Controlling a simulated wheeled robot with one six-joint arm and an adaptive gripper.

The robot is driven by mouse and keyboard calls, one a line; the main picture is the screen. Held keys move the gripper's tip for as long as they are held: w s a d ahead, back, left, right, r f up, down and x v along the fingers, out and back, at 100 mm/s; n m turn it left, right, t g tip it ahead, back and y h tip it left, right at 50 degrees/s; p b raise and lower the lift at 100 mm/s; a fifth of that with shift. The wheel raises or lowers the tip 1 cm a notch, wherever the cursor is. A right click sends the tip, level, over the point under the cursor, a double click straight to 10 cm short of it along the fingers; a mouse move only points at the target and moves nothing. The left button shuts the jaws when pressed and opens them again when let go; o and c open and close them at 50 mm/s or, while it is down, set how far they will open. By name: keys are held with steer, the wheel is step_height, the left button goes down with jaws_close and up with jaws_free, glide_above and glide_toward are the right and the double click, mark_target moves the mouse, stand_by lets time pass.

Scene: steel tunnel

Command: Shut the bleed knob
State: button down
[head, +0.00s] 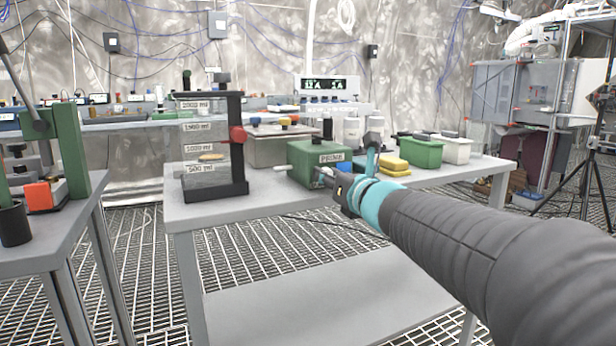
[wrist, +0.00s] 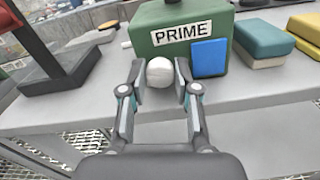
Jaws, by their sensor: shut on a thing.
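The bleed knob looks to be the white round knob (wrist: 160,72) on the front of the green box marked PRIME (wrist: 178,14), below its label. In the wrist view my gripper (wrist: 159,78) has one finger on each side of the knob, shut on it. In the head view the green box (head: 308,162) stands on the grey table, and my gripper (head: 326,180) reaches its front from the right. My gripper and wrist hide most of the box front there, and I cannot make out the knob. How far the knob is turned cannot be told.
A blue panel (wrist: 209,57) is on the box front, right of the knob. A clear level tank (head: 208,155) with a black frame and red clamp stands left of the box. Yellow sponges (head: 395,168) and a green bin (head: 420,153) stand right. The table's front strip is clear.

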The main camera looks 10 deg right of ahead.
steer(key=shift+f+m+p, duration=0.1)
steer(key=shift+m+p, duration=6)
steer(key=shift+m, duration=9.7)
steer(key=c, duration=0.8)
jaws_free()
steer(key=shift+c, duration=0.2)
